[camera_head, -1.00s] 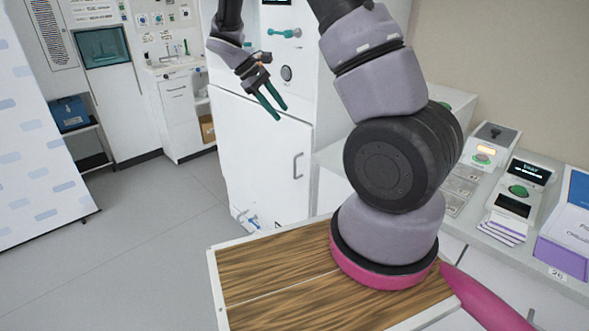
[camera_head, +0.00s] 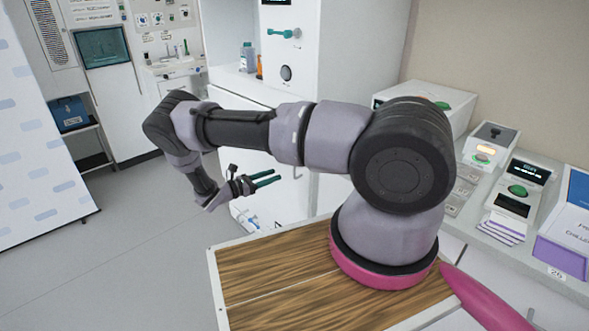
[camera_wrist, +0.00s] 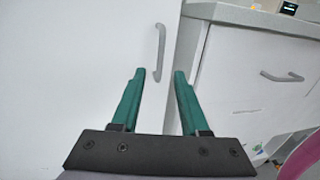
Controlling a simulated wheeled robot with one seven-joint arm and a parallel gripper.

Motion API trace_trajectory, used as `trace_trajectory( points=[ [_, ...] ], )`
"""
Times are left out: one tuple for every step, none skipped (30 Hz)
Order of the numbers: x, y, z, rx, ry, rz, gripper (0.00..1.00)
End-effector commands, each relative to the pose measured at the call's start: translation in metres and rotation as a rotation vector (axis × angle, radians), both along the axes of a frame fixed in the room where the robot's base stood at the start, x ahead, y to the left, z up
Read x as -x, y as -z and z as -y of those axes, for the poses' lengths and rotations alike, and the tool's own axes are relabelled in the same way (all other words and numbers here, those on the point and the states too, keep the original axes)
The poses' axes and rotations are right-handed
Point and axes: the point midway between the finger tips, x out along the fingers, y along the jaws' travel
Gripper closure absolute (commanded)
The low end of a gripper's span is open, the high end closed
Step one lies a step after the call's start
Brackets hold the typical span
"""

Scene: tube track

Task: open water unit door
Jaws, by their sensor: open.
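The water unit door is the plain white front panel (camera_head: 283,205) of the tall white cabinet; it looks shut. Its upright grey bar handle (camera_wrist: 158,50) shows in the wrist view, near the door's right edge. In the head view, part of the handle is hidden or hard to make out behind my arm. My gripper (camera_wrist: 159,75) is open and empty, with its two green fingers pointing toward the door. The handle's lower end appears between the fingertips in the wrist view. My gripper also shows in the head view (camera_head: 270,178), in front of the door; contact cannot be told.
A white drawer front (camera_wrist: 270,75) with a slanted grey handle stands right of the door. A counter with devices (camera_head: 515,190) runs along the right. A teal tap-like part (camera_head: 284,34) is on the unit's upper front. Open grey floor (camera_head: 150,220) lies left.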

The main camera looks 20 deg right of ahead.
Motion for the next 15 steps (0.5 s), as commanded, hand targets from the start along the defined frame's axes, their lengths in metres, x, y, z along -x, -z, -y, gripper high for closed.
trace_trajectory(
  points=[
    [-0.001, 0.000, 0.006, 0.002, 0.002, 0.000, 0.55],
    [-0.001, 0.000, 0.011, 0.002, 0.004, 0.000, 0.55],
    [-0.002, -0.001, 0.017, 0.001, 0.006, -0.001, 0.55],
    [-0.003, 0.000, 0.023, 0.001, 0.006, -0.002, 0.55],
    [-0.004, 0.000, 0.029, 0.000, 0.006, -0.001, 0.55],
    [-0.006, 0.000, 0.036, 0.001, 0.006, -0.001, 0.55],
    [-0.007, 0.000, 0.042, 0.000, 0.007, -0.001, 0.55],
    [-0.008, 0.000, 0.048, 0.000, 0.007, -0.001, 0.55],
    [-0.009, 0.000, 0.056, -0.001, 0.007, -0.001, 0.55],
    [-0.011, 0.000, 0.062, 0.000, 0.007, -0.001, 0.55],
    [-0.012, 0.000, 0.067, 0.000, 0.007, -0.001, 0.55],
    [-0.013, 0.000, 0.073, -0.001, 0.006, 0.000, 0.55],
    [-0.014, 0.000, 0.078, -0.002, 0.006, 0.000, 0.55],
    [-0.015, 0.000, 0.082, -0.001, 0.006, 0.000, 0.55],
    [-0.016, 0.000, 0.086, -0.001, 0.005, 0.000, 0.55]
  ],
)
